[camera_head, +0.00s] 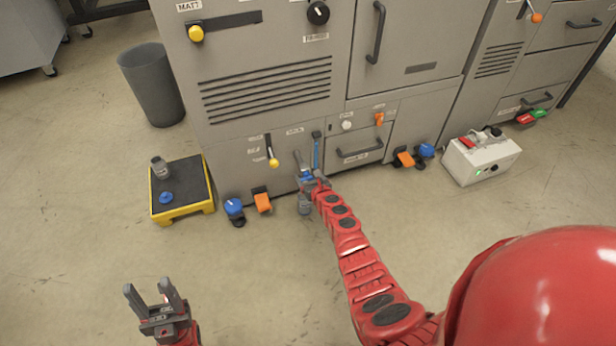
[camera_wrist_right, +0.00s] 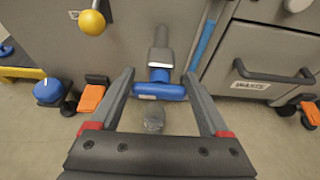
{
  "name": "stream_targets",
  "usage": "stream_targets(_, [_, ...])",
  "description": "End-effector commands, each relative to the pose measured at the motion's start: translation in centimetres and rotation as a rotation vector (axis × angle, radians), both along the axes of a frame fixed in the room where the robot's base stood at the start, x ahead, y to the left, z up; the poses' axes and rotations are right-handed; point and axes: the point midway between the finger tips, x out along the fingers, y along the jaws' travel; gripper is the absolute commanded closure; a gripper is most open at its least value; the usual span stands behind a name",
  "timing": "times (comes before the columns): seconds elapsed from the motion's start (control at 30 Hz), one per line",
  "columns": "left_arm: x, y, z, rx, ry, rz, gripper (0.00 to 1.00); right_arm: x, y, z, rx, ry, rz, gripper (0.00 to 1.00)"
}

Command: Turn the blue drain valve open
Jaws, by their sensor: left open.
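The blue drain valve (camera_wrist_right: 160,91) is a short blue crossbar on a grey pipe that comes out low on the grey machine's front. It lies crosswise in the wrist view and also shows small in the head view (camera_head: 307,175). My right gripper (camera_wrist_right: 159,74) is open, with one finger at each end of the blue bar. I cannot tell whether the fingers touch it. In the head view my right gripper (camera_head: 310,180) partly covers the valve. My left gripper (camera_head: 149,288) is open and empty above the floor at the lower left.
A yellow-edged black platform (camera_head: 182,178) with a jar stands left of the valve. Blue and orange pedals (camera_head: 234,207) sit at the machine's foot. A yellow-knobbed lever (camera_head: 273,161) and a drawer handle (camera_head: 360,152) flank the valve. A grey bin (camera_head: 150,84) stands further left.

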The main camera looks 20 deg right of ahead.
Motion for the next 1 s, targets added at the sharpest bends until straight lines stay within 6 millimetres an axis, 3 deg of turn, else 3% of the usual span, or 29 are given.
stream_targets(0.03, [0.0,0.0,0.0,0.000,0.000,0.000,0.50,0.0,0.0,0.0,0.000,0.000,0.000,0.40])
stream_targets(0.23, [0.0,0.0,0.0,0.000,0.000,0.000,0.50,0.0,0.0,0.0,0.000,0.000,0.001,0.76])
stream_targets(0.63, [-0.1,0.0,-0.4,0.004,-0.003,0.000,0.50,0.0,0.0,-0.1,0.077,0.002,0.002,0.76])
stream_targets(1.0, [0.1,-0.5,-1.7,0.033,0.000,-0.014,0.50,0.1,-0.4,-0.4,0.375,0.013,-0.001,0.76])
